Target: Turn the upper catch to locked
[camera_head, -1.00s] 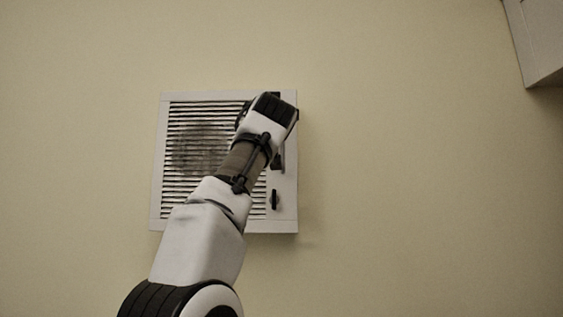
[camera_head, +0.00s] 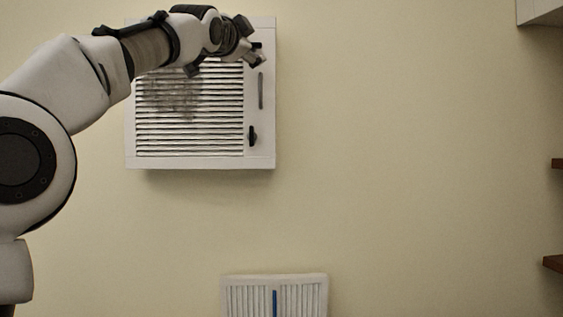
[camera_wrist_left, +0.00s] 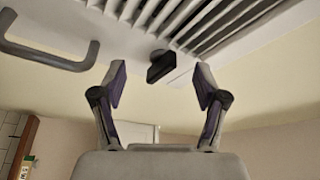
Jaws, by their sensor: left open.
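A white vent panel (camera_head: 262,158) with dark-stained slats is on the wall in the head view. Its upper catch is a small black knob (camera_wrist_left: 161,66) in the wrist view. In the head view my left gripper (camera_head: 252,43) is at the panel's upper right corner and mostly covers that catch. In the wrist view the left gripper (camera_wrist_left: 160,80) is open, with one finger on each side of the catch and gaps to both. The lower catch (camera_head: 252,136) is black and upright at the panel's lower right. My right gripper is not in view.
A grey bar handle (camera_head: 261,91) stands out between the two catches and shows left of the fingers in the wrist view (camera_wrist_left: 48,55). Below is a white slatted piece (camera_head: 313,281) with a blue strip. The wall to the right is clear up to brown shelf ends (camera_head: 554,264).

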